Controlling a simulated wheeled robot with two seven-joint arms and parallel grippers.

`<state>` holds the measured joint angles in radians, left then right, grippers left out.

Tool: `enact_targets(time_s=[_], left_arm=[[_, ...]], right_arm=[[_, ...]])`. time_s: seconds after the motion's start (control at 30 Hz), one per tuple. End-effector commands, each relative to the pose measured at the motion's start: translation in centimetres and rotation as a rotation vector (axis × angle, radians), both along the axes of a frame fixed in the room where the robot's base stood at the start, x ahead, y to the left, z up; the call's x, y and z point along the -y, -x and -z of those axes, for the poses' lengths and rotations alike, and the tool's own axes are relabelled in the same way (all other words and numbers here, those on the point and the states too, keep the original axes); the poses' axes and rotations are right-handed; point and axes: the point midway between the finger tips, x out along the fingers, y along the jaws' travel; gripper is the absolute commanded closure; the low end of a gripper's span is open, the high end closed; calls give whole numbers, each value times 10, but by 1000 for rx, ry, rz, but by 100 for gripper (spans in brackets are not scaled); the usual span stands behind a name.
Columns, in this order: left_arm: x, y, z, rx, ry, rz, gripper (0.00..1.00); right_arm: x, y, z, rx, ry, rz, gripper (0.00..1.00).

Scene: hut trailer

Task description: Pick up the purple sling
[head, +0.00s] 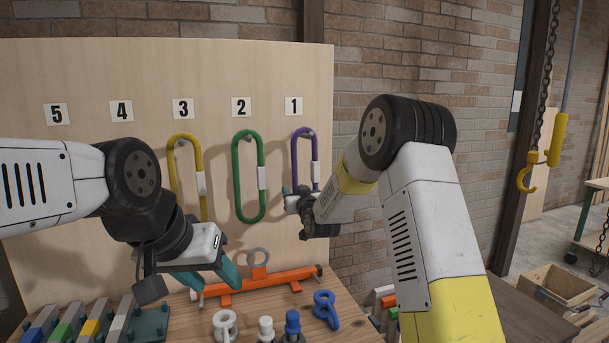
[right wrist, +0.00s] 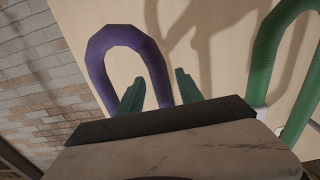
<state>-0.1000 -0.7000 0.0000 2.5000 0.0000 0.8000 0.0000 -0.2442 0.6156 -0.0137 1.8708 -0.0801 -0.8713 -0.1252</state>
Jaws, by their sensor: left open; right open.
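The purple sling (head: 296,158) hangs as a long loop from a peg under number 1 on the wooden board, with a white tag on its right side. My right gripper (head: 297,192) is open at the sling's lower part and hides its bottom. In the right wrist view, one strand of the purple sling (right wrist: 155,72) shows between the two teal fingers (right wrist: 158,92), and the other strand passes left of the left finger. I cannot tell whether the fingers touch it. My left gripper (head: 212,277) is open and empty above the bench, by an orange bar.
A green sling (head: 237,180) and a yellow sling (head: 171,165) hang under numbers 2 and 3. The orange bar (head: 262,279), a blue shackle (head: 325,308) and several small fittings lie on the bench. A yellow hook (head: 525,178) hangs at right.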

Motion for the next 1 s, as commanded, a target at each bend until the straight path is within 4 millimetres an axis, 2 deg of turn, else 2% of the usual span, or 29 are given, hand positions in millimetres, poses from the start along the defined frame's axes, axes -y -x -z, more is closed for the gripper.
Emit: enact_targets(time_s=[0.27,0.5,0.87,1.0], left_arm=[[0,0,0,0,0,0,50],[0,0,0,0,0,0,50],[0,0,0,0,0,0,50],[0,0,0,0,0,0,50]], right_arm=[[-2,-5,0,0,0,0,57],[-2,-4,0,0,0,0,100],[-1,-4,-1,1,0,0,100],[-2,-4,-7,3,-1,0,100]])
